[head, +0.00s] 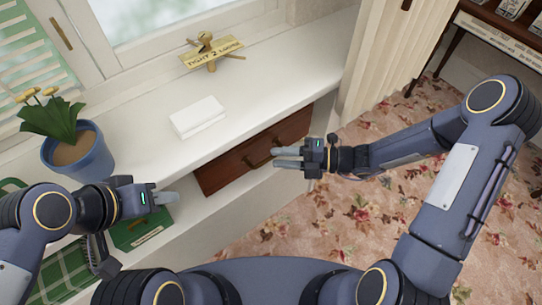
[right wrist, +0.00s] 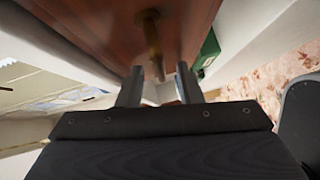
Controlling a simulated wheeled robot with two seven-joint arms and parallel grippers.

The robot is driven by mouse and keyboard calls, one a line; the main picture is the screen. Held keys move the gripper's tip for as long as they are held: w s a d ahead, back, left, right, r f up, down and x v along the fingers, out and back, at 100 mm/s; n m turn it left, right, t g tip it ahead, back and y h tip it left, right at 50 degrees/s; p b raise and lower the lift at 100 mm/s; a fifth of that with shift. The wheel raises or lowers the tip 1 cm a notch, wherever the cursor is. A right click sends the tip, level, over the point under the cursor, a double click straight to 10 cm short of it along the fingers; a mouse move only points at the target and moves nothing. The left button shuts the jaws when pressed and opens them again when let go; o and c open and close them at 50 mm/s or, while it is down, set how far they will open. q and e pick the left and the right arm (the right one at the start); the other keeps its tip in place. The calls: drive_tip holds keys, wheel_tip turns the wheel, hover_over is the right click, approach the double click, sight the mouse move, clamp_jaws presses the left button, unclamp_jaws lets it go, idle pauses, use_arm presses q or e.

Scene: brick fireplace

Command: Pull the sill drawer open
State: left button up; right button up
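The sill drawer (head: 225,172) has a dark reddish-brown wooden front set under the edge of the white sill. A small handle shows on its front (head: 247,161). In the right wrist view the drawer front (right wrist: 95,30) is close above, with a brass handle (right wrist: 152,45) sticking out towards the gap between the fingers. My right gripper (head: 287,157) is just in front of the drawer's right part, fingers apart; it also shows in the right wrist view (right wrist: 159,88). I cannot tell whether it touches the handle. My left gripper (head: 167,198) is left of the drawer; its finger gap is unclear.
On the sill (head: 285,62) are a white block (head: 198,117), a brass ornament with a sign (head: 212,55) and a plant in a blue pot (head: 80,155). A green box (head: 140,232) lies below my left gripper. The floral carpet (head: 270,235) before the drawer is clear.

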sight(271, 158)
drive_tip(key=shift+w+a+f, duration=0.15)
drive_tip(key=shift+a, duration=0.65)
drive_tip(key=shift+w+a+f, duration=0.1)
drive_tip(key=shift+a, duration=0.7)
drive_tip(key=shift+c, duration=0.4)
clamp_jaws()
